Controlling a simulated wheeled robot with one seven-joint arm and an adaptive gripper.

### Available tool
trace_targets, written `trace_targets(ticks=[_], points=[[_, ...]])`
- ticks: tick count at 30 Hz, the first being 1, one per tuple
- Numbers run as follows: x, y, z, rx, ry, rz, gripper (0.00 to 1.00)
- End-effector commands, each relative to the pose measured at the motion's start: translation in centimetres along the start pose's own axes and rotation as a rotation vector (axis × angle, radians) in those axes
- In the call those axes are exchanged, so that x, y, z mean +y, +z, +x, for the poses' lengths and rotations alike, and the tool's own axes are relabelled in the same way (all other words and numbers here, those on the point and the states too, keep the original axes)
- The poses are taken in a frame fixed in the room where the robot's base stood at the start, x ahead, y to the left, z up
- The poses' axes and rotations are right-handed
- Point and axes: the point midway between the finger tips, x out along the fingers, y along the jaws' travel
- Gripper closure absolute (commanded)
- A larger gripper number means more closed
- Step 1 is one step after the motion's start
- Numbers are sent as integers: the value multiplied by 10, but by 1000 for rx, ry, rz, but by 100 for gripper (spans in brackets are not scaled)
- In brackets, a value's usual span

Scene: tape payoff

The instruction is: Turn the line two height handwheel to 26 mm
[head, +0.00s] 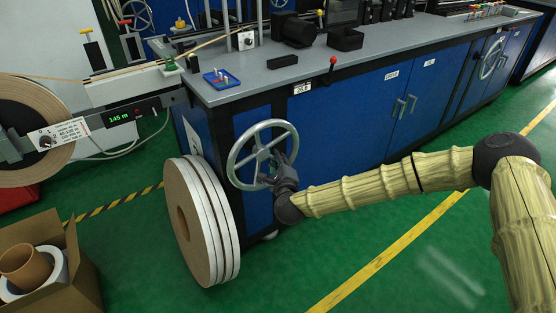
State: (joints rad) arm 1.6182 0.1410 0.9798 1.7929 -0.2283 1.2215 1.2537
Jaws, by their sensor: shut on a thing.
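A grey spoked handwheel (240,138) stands at the near corner of the blue cabinet. My gripper (270,180) is at the lower right of this wheel, shut on it; the fingertips are small and partly hidden against the rim and spokes. My arm reaches in from the right. A second grey handwheel (485,68) is on the cabinet front at the far right. Another handwheel (135,14) shows at the top left. I cannot read a line number or a millimetre height scale on any wheel.
Large tape rolls (190,225) stand on the floor just left of the gripped wheel. A cardboard box (75,275) is at lower left. A display (122,117) reads 145 m. A red-knobbed lever (332,62) is on the bench edge. Green floor (310,265) is clear below my arm.

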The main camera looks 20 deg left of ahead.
Motion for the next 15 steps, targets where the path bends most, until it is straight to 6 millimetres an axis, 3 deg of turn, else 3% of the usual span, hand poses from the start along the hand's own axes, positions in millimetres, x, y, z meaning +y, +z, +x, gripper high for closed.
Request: trace_targets(ticks=[2,3,4,15], points=[[1,-1,-1,1,2,-1,100],[1,-1,-1,1,2,-1,83],[1,-1,-1,0,2,-1,78],[0,0,-2,0,1,-1,77]])
